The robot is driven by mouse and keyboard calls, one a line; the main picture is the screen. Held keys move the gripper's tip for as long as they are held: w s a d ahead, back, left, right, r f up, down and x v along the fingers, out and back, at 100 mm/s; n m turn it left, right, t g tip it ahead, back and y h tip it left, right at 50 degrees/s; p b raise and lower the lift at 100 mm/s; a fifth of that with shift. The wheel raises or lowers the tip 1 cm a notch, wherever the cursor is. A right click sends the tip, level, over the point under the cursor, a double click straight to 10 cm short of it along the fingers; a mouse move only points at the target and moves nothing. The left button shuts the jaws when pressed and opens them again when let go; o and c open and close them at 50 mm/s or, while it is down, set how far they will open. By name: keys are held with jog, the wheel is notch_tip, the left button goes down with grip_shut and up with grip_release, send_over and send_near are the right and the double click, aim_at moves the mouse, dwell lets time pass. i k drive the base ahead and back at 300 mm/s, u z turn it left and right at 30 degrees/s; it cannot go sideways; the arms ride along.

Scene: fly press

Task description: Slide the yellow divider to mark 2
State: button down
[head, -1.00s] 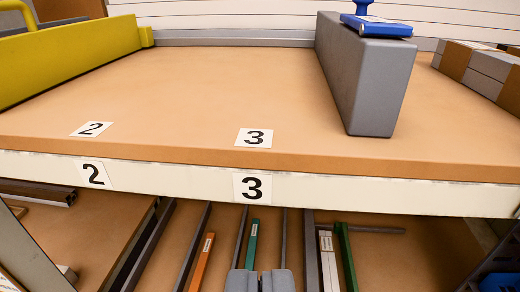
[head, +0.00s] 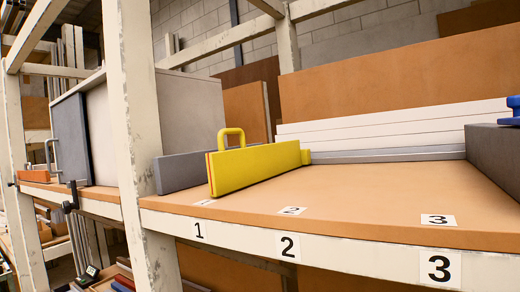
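The yellow divider (head: 255,168) stands upright on the brown shelf (head: 360,205), with a yellow loop handle (head: 231,137) on top. Its near end is just behind and right of the mark 1 label (head: 203,202) on the shelf top. The mark 2 label (head: 291,210) lies further right, with bare shelf between it and the divider's near end. A second mark 2 label (head: 288,247) is on the white front edge. My gripper is out of the picture, so its state does not show.
A grey divider (head: 182,172) stands left of the yellow one. A dark grey block (head: 495,155) with a blue handle (head: 514,108) stands at the right, beyond mark 3 (head: 438,220). A cream post (head: 137,140) rises in front at left. The shelf around marks 2 and 3 is clear.

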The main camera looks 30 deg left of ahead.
aim_at(229, 171)
jog(key=k, duration=1.1)
jog(key=u, duration=0.65)
jog(key=i, duration=1.8)
jog(key=z, duration=0.4)
